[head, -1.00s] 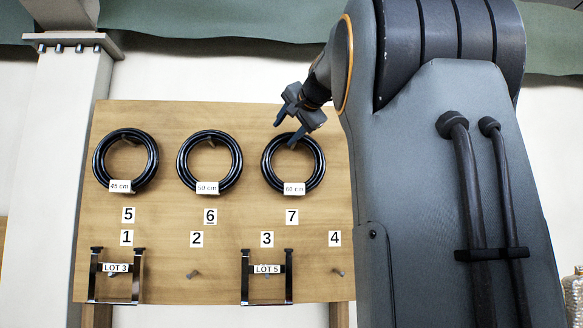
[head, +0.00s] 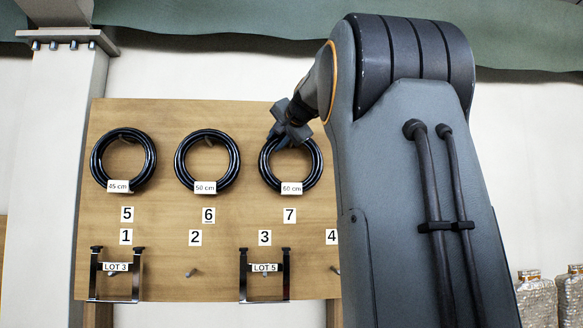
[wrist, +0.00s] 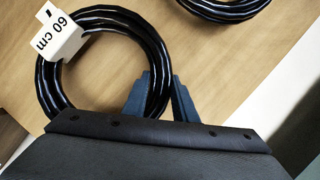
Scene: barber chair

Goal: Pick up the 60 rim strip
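The 60 rim strip (head: 319,166) is a black, glossy coiled ring with a white "60 cm" tag (head: 291,188). It hangs on the board at the upper right, above label 7. In the wrist view the strip (wrist: 49,84) shows with its tag at the upper left. My gripper (head: 277,141) is at the ring's top in the head view. In the wrist view my two blue fingers (wrist: 160,86) stand on either side of the coil, one inside the ring and one outside, close against it. The fingertips' contact is partly hidden.
The wooden board (head: 150,235) also carries the 45 cm ring (head: 96,160) and the 50 cm ring (head: 181,160). Below hang black frames marked LOT 3 (head: 136,275) and LOT 5 (head: 243,275). Pegs 2 and 4 look bare. Glittery bottles (head: 537,300) stand at the lower right.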

